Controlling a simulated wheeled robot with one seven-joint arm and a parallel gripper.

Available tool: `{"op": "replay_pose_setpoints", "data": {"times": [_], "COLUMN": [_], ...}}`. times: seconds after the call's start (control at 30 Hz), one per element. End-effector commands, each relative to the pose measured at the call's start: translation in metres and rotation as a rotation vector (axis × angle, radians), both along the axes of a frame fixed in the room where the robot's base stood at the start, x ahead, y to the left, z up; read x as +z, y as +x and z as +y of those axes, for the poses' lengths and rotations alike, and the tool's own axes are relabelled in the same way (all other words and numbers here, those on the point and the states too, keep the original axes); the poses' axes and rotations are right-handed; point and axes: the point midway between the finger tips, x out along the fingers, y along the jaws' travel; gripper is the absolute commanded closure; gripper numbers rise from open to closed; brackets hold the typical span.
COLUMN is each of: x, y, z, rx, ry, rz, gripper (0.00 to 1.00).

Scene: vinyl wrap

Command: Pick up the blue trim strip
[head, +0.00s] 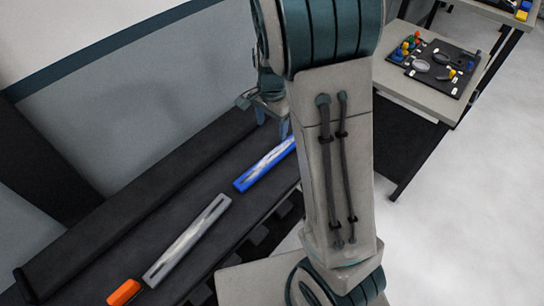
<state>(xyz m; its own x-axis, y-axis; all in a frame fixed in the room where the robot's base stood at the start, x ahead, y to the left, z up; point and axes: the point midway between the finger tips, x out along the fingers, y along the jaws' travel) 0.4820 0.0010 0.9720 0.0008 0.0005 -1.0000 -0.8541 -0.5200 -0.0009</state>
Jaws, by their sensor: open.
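The blue trim strip (254,174) lies on the dark bench surface (212,184), with a pale, shiny inlay along its middle. Its far right end is hidden behind my arm. My gripper (284,128) is just beyond the strip's far end, pointing down over the bench, partly hidden by my arm. Its jaws are open. I cannot tell how high it is above the strip, and the strip lies flat on the bench.
A grey strip (188,240) and an orange piece (124,292) lie nearer on the same bench. A raised dark ledge (130,205) runs along the wall side. At the right, a table (425,98) bears a black mat (462,62) with small items. White floor lies right of the bench.

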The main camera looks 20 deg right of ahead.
Motion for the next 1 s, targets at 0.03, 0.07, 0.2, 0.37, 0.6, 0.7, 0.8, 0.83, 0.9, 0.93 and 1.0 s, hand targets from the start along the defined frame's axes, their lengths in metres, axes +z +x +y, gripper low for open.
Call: {"op": "replay_pose_setpoints", "data": {"times": [0.03,0.07,0.2,0.37,0.6,0.7,0.8,0.83,0.9,0.93,1.0], "x": [-0.007,-0.011,-0.039,-0.068,-0.085,-0.094,-0.107,-0.112,-0.121,-0.125,-0.131], "y": [0.0,0.0,-0.001,-0.001,-0.001,-0.002,-0.003,-0.003,-0.003,-0.003,-0.003], "z": [0.0,0.0,0.0,0.0,-0.001,-0.001,-0.002,-0.002,-0.002,-0.002,-0.002], "rx": [-0.004,-0.005,-0.004,-0.003,-0.002,-0.003,-0.002,-0.003,-0.003,-0.003,-0.001], "ry": [-0.002,-0.002,-0.002,-0.001,-0.001,-0.001,-0.001,-0.001,-0.001,0.0,-0.002], "rz": [0.005,0.005,0.007,0.006,0.002,0.004,0.006,0.006,0.005,0.004,0.003], "gripper": [0.35,0.35,0.35,0.35,0.35,0.35,0.35,0.35,0.35,0.35,0.35]}}
